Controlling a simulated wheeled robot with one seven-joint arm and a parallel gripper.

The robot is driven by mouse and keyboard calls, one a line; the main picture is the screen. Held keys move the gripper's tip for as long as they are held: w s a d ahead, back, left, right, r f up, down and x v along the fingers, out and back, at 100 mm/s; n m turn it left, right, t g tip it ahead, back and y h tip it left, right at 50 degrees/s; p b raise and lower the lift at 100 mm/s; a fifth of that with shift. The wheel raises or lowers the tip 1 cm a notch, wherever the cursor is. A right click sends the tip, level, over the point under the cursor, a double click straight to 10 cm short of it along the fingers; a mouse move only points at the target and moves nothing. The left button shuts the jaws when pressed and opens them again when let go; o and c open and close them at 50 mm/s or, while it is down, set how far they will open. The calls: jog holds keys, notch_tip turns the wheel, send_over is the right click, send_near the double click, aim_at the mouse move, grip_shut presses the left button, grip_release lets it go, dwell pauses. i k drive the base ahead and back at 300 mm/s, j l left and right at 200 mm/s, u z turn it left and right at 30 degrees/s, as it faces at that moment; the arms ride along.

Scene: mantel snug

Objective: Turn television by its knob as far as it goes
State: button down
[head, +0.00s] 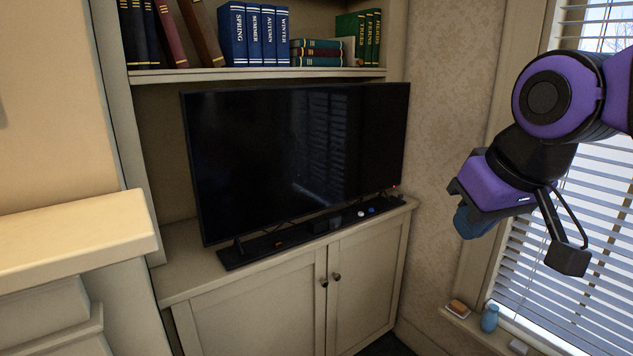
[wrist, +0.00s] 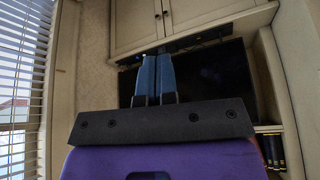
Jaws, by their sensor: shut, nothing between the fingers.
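The television (head: 300,150) is a wide flat black screen on a low black base, standing on the cabinet in the middle of the head view. Its dark screen also shows in the wrist view (wrist: 215,75), upside down. A tiny reddish spot sits at its lower right corner; I cannot tell whether it is the knob. Small white and blue round bits show on the dark bar below the screen. My gripper (head: 474,222) is at the right of the head view, in the air and apart from the television. Its blue fingers (wrist: 156,60) are shut and empty.
The television stands on a pale two-door cabinet (head: 270,310). A shelf of books (head: 253,35) is above it. A mantel ledge (head: 75,233) juts out at left. A window with blinds (head: 570,230) is at right; a blue bottle (head: 489,318) stands on its sill.

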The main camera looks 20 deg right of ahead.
aim_at(260, 158)
jog(key=i+j, duration=0.2)
jog(key=i, duration=0.2)
jog(key=i+j+z, duration=0.1)
jog(key=i, duration=0.3)
jog(key=i+j, duration=0.3)
jog(key=i+z, duration=0.05)
jog(key=i, duration=0.05)
